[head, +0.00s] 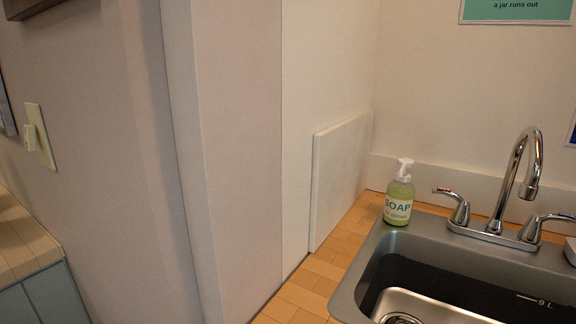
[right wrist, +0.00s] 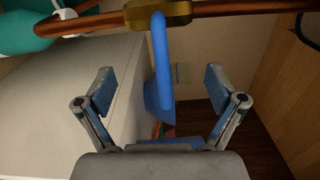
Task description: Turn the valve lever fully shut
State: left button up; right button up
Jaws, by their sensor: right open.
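The valve lever (right wrist: 161,50) is a blue bar in the right wrist view. It bends out from the brass valve body (right wrist: 172,12) and runs down the picture, across the copper pipe's line. The copper pipe (right wrist: 240,8) crosses the top of that view. My right gripper (right wrist: 159,78) is open, with one finger left and one right of the lever. A gap shows on both sides, and I see no contact. The lever's lower end widens near the palm. My left gripper is not in view. The head view shows neither the valve nor a gripper.
In the right wrist view, a pale box-like body (right wrist: 60,100) stands at the left, a teal object (right wrist: 25,30) at upper left, and a wooden panel (right wrist: 285,100) at the right. The head view shows a sink (head: 365,275), faucet (head: 500,228) and soap bottle (head: 399,198).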

jog(key=shift+s+d+f, duration=0.3)
jog(key=shift+d, duration=0.05)
jog(key=s+a, duration=0.3)
jog(key=a, duration=0.8)
jog(key=shift+s+r+p, duration=0.2)
jog(key=shift+s+p, duration=0.1)
jog(key=shift+p, duration=0.1)
